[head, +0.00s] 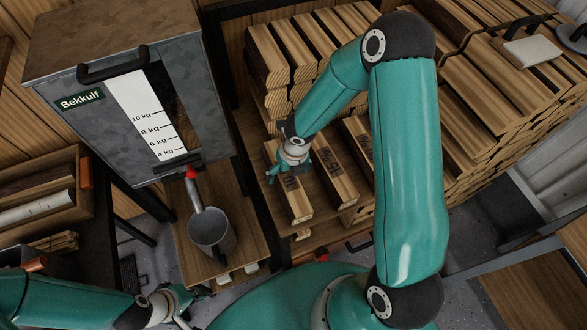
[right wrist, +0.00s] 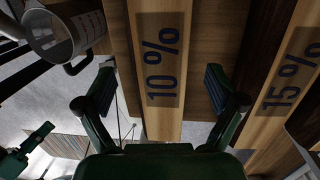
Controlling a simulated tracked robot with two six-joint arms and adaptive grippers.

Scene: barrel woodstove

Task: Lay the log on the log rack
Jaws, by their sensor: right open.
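A split log marked "10 %" (head: 295,201) lies on a wooden shelf (head: 318,228), and it also shows in the right wrist view (right wrist: 160,100). My right gripper (head: 290,170) is above the log's far part, with its jaws spread. In the right wrist view the open fingers (right wrist: 160,88) stand on either side of the log; no contact is visible. A second log, marked "15 %" (head: 335,180), lies just right of it and also shows in the right wrist view (right wrist: 285,85). My left gripper (head: 182,301) is low at the left, its fingers partly hidden. I cannot tell which structure is the log rack.
Stacked logs (head: 280,60) stand behind the shelf, and a larger log pile (head: 480,90) fills the right. A grey hopper marked "Bekkulf" (head: 95,90) stands at the left. A metal jug (head: 211,233) is below it on a wooden board (head: 190,265).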

